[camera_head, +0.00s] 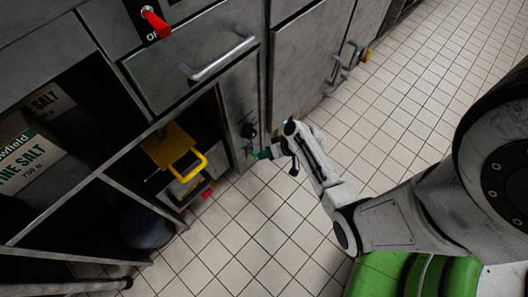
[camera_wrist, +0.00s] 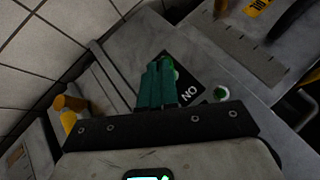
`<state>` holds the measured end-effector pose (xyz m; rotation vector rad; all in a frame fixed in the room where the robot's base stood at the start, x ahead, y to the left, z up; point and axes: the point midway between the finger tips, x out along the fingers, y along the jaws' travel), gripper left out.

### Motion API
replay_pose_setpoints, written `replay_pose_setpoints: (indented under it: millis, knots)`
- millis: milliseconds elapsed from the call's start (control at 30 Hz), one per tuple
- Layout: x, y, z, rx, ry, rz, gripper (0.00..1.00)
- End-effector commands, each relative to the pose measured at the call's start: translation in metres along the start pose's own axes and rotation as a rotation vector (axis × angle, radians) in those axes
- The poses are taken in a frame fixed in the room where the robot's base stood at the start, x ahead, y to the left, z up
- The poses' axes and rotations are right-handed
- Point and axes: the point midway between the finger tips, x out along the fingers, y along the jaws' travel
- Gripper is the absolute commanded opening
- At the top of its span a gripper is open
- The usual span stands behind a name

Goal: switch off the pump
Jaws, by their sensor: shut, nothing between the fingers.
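A black plate (camera_wrist: 181,78) with white letters that look like an upside-down "ON" is on a grey panel in the wrist view. No pump is clearly recognisable.
A red lever (camera_head: 156,22) on a black "OF..." plate is at the upper left. A drawer handle (camera_head: 218,57) juts out above. A yellow handled piece (camera_head: 172,149) is in the open bay left of my gripper. Salt boxes (camera_head: 24,158) stand on a shelf. The tiled floor (camera_head: 400,95) is clear.

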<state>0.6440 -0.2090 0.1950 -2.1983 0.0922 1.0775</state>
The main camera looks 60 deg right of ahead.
Motion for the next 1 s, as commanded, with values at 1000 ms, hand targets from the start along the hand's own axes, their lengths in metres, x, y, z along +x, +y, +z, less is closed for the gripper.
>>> replay_pose_setpoints:
  millis: [1000]
  knots:
    - [-0.011,-0.008,-0.006,0.001,0.000,0.000,0.00]
